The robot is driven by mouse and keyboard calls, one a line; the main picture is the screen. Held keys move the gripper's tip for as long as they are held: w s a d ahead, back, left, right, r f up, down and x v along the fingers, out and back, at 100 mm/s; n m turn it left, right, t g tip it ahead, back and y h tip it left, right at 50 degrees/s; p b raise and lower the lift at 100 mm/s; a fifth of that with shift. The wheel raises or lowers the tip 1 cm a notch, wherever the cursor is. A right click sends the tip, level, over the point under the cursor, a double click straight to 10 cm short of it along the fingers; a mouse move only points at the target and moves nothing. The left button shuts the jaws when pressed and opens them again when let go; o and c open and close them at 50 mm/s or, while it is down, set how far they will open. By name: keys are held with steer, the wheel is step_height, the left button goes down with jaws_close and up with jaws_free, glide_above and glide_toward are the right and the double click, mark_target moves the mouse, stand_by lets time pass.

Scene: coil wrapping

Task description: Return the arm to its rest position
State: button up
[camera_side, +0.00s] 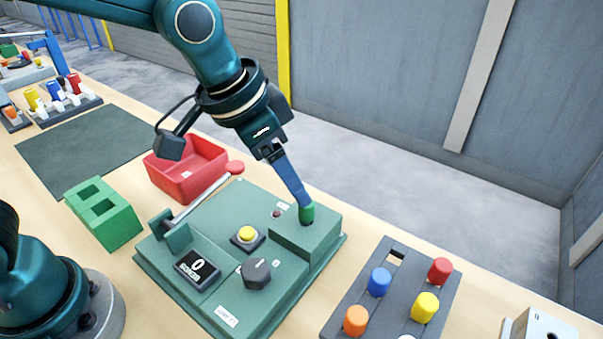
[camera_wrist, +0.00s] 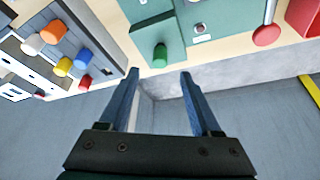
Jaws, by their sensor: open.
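My gripper (camera_side: 303,202) is open, with its blue fingers pointing down at the right part of the green machine box (camera_side: 215,205). A green peg (camera_side: 307,214) stands on the raised block there, right by the fingertips in the side view. In the wrist view my gripper (camera_wrist: 160,75) has its fingers spread, with nothing between them. The green peg (camera_wrist: 160,52) shows just beyond the tips, apart from both fingers. Whether the fingers touch the peg in the side view is hard to tell.
The machine box carries a yellow button (camera_side: 246,233), a dark knob (camera_side: 256,273), a counter display reading 0 (camera_side: 197,268) and a red-tipped lever (camera_side: 205,196). A red bin (camera_side: 186,170) and green block (camera_side: 103,213) stand left. A peg rack (camera_side: 345,318) stands right.

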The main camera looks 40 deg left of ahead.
steer(key=s+a+r+n+t, duration=0.2)
steer(key=s+a+r, duration=0.2)
steer(key=a+r, duration=0.3)
steer(key=s+a+f+n+y, duration=0.2)
steer(key=s+a+f, duration=0.3)
steer(key=s, duration=0.4)
steer(key=shift+s+f+n+g, duration=0.15)
steer(key=shift+s+n+g, duration=0.2)
steer(key=shift+n, duration=0.25)
steer(key=shift+a, duration=0.1)
